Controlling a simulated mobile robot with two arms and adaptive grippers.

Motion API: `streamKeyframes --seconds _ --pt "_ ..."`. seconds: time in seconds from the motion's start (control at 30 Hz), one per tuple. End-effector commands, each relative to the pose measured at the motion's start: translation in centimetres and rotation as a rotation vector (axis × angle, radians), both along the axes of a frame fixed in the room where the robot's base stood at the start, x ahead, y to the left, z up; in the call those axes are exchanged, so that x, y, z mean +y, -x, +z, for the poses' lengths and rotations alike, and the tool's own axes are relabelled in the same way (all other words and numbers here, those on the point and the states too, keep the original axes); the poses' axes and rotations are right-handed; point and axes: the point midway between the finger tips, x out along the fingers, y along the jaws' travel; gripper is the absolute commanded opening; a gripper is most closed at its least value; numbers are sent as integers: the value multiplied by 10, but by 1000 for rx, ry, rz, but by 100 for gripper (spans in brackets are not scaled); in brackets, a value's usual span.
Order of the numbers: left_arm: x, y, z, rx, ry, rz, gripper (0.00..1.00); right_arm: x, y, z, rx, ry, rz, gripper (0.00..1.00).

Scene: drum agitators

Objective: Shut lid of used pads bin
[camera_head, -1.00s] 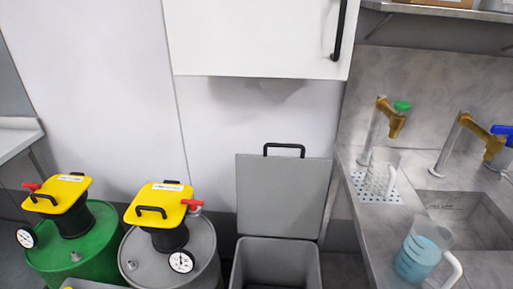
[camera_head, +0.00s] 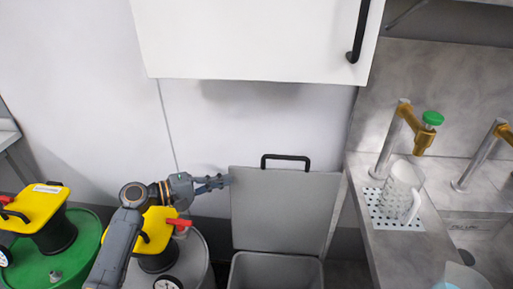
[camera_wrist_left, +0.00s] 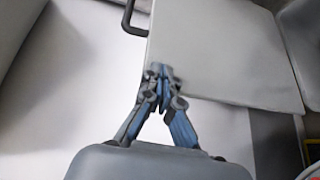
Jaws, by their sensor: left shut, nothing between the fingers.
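The used pads bin (camera_head: 275,268) is a grey open box at the bottom centre of the head view. Its grey lid (camera_head: 285,212) stands upright behind the opening, with a black handle (camera_head: 286,158) on its top edge. My left gripper (camera_head: 229,180) is shut and empty at the lid's upper left edge. In the left wrist view the closed fingertips (camera_wrist_left: 160,72) overlap the edge of the lid (camera_wrist_left: 225,50); I cannot tell whether they touch it. My right gripper is not in view.
A green drum (camera_head: 50,262) and a grey drum (camera_head: 192,262), both with yellow-topped agitators, stand left of the bin. A white cabinet (camera_head: 250,40) hangs above. A sink counter (camera_head: 380,250) with taps and a clear jug (camera_head: 400,190) is at the right.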

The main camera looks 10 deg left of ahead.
Motion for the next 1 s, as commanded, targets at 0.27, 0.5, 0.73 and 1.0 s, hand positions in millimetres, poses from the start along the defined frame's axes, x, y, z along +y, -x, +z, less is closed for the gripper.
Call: streamKeyframes --seconds 0.27,0.5,0.73,1.0 --pt "-10 -16 35 -7 93 -12 0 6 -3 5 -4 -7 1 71" --pt "-48 -39 33 -9 91 -10 0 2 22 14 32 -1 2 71" --pt "-74 -55 29 -8 89 -9 0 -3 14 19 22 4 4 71" --pt "-81 -59 27 -9 86 -8 0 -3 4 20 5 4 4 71"
